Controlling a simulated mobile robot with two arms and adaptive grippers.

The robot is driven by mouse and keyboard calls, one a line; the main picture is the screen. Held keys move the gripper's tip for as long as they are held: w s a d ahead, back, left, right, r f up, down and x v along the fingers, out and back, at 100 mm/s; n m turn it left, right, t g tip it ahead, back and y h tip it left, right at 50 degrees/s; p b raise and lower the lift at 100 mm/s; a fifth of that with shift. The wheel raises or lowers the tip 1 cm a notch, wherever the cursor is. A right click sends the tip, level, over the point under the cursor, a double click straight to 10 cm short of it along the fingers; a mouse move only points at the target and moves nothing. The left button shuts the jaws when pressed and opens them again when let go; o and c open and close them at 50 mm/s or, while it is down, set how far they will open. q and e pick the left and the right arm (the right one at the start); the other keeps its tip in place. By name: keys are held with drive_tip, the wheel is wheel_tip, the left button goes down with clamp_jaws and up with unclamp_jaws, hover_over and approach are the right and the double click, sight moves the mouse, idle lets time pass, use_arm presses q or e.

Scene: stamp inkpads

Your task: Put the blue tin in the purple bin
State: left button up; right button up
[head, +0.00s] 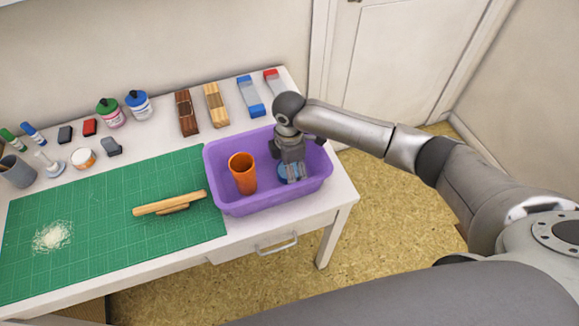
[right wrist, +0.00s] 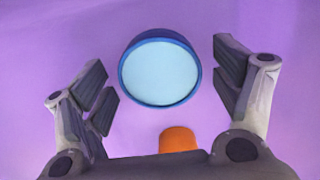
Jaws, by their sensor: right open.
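The purple bin (head: 265,203) stands at the right end of the table. In the right wrist view the tin (right wrist: 160,72) shows as a round light-blue top with a darker blue rim, against the purple of the bin. My right gripper reaches down into the bin over the tin. Its fingers are open on either side of the tin, with a gap at each side. My left gripper is not in view.
An orange cup (head: 243,175) stands in the bin left of the tin. A wooden piece (head: 168,204) lies on the green mat (head: 110,215). Bottles, inkpads, blocks and a grey cup (head: 17,172) line the back and left of the table.

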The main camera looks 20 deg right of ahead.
wheel_tip(320, 180, up, 12)
drive_tip(key=shift+b, duration=0.4)
